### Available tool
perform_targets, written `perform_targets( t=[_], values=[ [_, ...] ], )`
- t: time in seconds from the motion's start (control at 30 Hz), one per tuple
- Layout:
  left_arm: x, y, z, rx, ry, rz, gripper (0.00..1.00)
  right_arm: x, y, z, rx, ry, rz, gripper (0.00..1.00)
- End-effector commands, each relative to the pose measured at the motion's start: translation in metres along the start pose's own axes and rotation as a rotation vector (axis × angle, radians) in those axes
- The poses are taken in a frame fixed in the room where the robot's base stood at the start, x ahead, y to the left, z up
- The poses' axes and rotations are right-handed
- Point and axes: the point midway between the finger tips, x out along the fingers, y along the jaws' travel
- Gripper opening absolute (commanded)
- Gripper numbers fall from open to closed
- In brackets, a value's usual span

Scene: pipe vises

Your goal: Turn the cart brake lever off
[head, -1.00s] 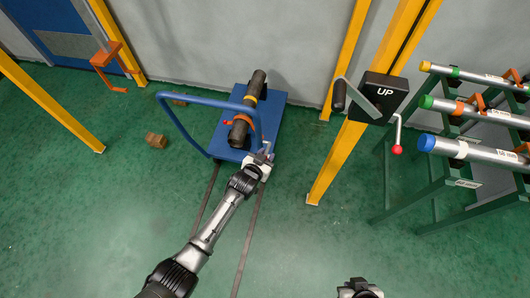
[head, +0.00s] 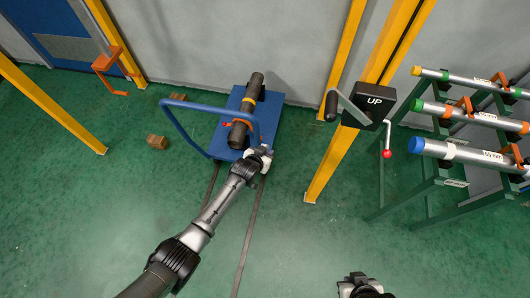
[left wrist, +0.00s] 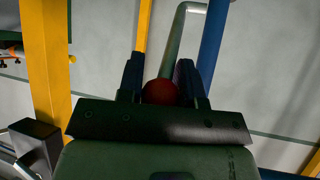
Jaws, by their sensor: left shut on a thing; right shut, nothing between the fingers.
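The blue cart (head: 270,117) stands at the back with a blue tube handle (head: 186,103). A dark pipe (head: 245,108) lies on it. My left gripper (head: 263,152) is at the cart's front right corner. In the left wrist view, the brake lever is a grey bent rod (left wrist: 175,45) with a red ball knob (left wrist: 160,92). The fingers of my left gripper (left wrist: 161,80) are shut on the knob, one on each side. In the head view the gripper hides most of the lever. My right gripper (head: 360,287) is shut and empty at the bottom edge, partly cut off.
A yellow post (head: 330,165) with a black crank box marked UP (head: 368,104) stands right of the cart. A green rack with pipes (head: 440,180) is at the far right. A small brown block (head: 156,141) lies on the floor at left. The floor in front is clear.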

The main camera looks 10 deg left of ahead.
Motion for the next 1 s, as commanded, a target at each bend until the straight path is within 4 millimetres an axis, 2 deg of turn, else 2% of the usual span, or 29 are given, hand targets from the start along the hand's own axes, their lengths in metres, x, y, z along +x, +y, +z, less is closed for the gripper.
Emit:
perform_targets(
  t=[0.07, 0.1, 0.33, 0.67, 0.83, 1.0],
  values=[
    [0.000, 0.000, 0.000, 0.000, 0.000, 0.000, 0.00, 0.000, 0.000, 0.000, 0.000, 0.000, 0.000, 0.00],
    [0.000, 0.000, 0.000, 0.000, 0.000, 0.000, 0.36, 0.000, 0.000, 0.000, 0.000, 0.000, 0.000, 0.00],
    [0.000, 0.000, 0.000, 0.000, 0.000, 0.000, 0.58, 0.000, -0.001, 0.000, 0.003, 0.000, -0.002, 0.00],
    [-0.004, 0.000, 0.000, 0.000, 0.000, 0.000, 0.58, -0.002, -0.003, -0.002, 0.009, 0.001, -0.008, 0.00],
    [-0.023, -0.001, -0.001, -0.001, 0.000, 0.000, 0.58, -0.012, -0.003, -0.005, 0.010, 0.002, -0.008, 0.00],
    [-0.054, 0.000, -0.001, -0.001, -0.001, 0.000, 0.58, -0.024, -0.002, -0.009, 0.009, 0.002, -0.008, 0.00]
  ],
)
